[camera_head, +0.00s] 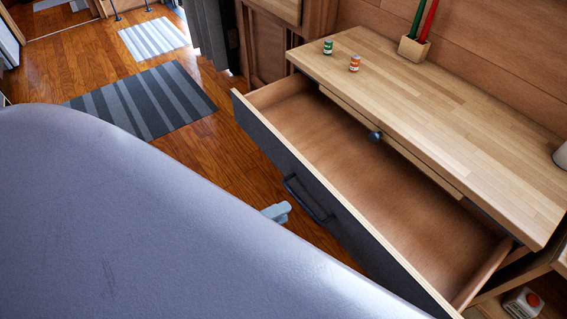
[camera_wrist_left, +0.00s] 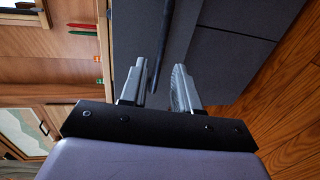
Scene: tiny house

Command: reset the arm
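My left gripper (camera_wrist_left: 158,90) is open, with its two grey fingers apart in the left wrist view. One grey fingertip shows in the head view (camera_head: 277,212) beside the dark drawer handle (camera_head: 306,200); the rest is hidden behind my large pale arm link. In the wrist view the dark handle bar (camera_wrist_left: 163,40) runs up from the gap between the fingers; I cannot tell whether they touch it. The wooden drawer (camera_head: 365,180) is pulled out and empty, with a dark grey front. My right gripper is not in view.
A wooden desk top (camera_head: 450,120) holds a green can (camera_head: 328,47), an orange can (camera_head: 354,63) and a wooden holder (camera_head: 413,50) with a green and a red stick. A striped rug (camera_head: 145,100) lies on the floor at left.

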